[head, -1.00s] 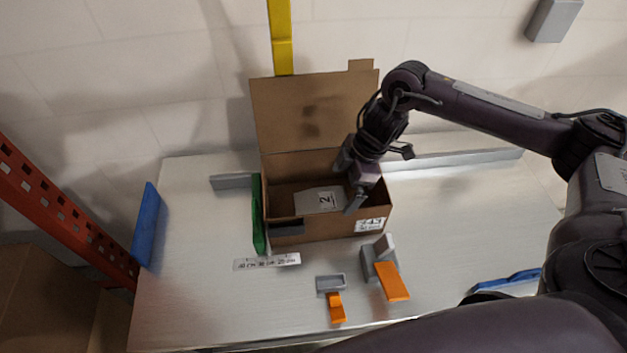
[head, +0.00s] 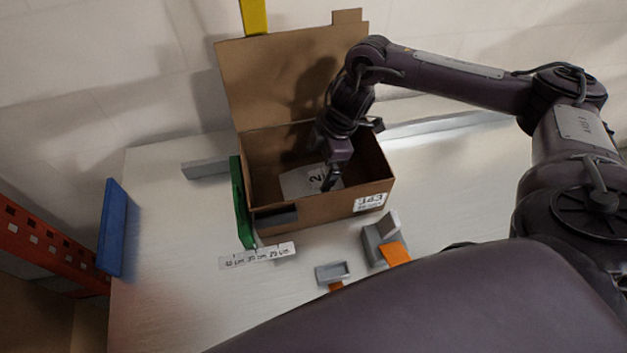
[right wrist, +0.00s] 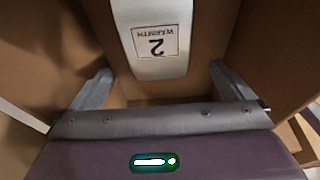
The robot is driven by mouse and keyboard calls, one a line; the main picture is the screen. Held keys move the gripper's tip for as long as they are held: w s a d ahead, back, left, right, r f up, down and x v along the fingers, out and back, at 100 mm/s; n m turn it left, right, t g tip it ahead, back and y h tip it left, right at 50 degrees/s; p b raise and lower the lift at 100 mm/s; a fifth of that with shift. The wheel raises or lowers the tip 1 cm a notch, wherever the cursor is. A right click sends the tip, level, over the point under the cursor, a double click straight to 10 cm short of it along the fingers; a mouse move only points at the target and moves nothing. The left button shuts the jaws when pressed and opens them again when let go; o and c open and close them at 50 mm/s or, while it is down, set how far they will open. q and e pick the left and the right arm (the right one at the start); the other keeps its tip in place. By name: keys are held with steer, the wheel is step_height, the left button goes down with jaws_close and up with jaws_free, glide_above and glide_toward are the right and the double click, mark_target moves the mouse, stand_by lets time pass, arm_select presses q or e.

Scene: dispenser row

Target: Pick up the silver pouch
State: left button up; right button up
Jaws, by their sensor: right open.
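The silver pouch (head: 296,182) lies flat inside the open cardboard box (head: 330,211), with a label reading "2". My right gripper (head: 331,178) reaches down into the box at the pouch's right end. In the right wrist view the pouch (right wrist: 155,40) is ahead of the gripper (right wrist: 160,88), whose two fingers are spread wide with nothing between them. The pouch's near edge shows just beyond the fingertips' level. In the head view the gripper hides part of the pouch's right end. My left gripper is not in view.
The box's lid (head: 290,75) stands open at the back. A green panel (head: 240,200) stands against the box's left side, and a blue panel (head: 112,227) is farther left. Grey and orange dispensers (head: 384,240) stand in front. A ruler strip (head: 257,256) lies on the table.

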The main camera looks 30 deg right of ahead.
mark_target(311, 179)
steer(key=p+x, duration=0.1)
steer(key=x, duration=0.4)
steer(key=shift+w+f, duration=0.2)
steer(key=shift+w, duration=0.05)
steer(key=shift+a+f, duration=0.1)
steer(key=shift+f, duration=0.15)
steer(key=c, duration=0.9)
steer(key=shift+c, duration=0.2)
steer(key=shift+r, duration=0.1)
